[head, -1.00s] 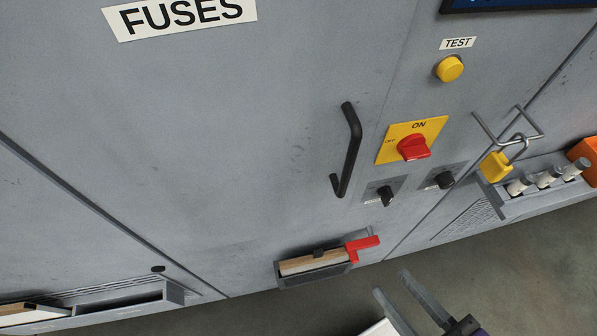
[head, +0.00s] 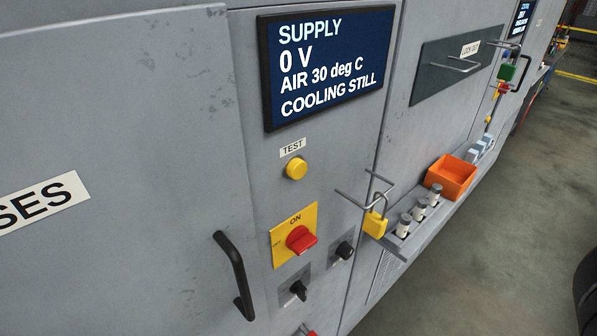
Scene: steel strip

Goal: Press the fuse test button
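The fuse test button is a round yellow button (head: 296,168) on the grey cabinet front, under a white TEST label (head: 292,148). It sits below the dark display (head: 325,62) and above the yellow plate with the red rotary switch (head: 301,240). Nothing covers the button. My gripper is not in the current head view, so its distance from the button cannot be seen.
A black door handle (head: 236,275) and two black knobs stick out near the switch. A yellow padlock (head: 375,223) hangs on a metal bar to the right. A shelf holds fuses and an orange bin (head: 451,177). Open floor (head: 480,260) lies at right.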

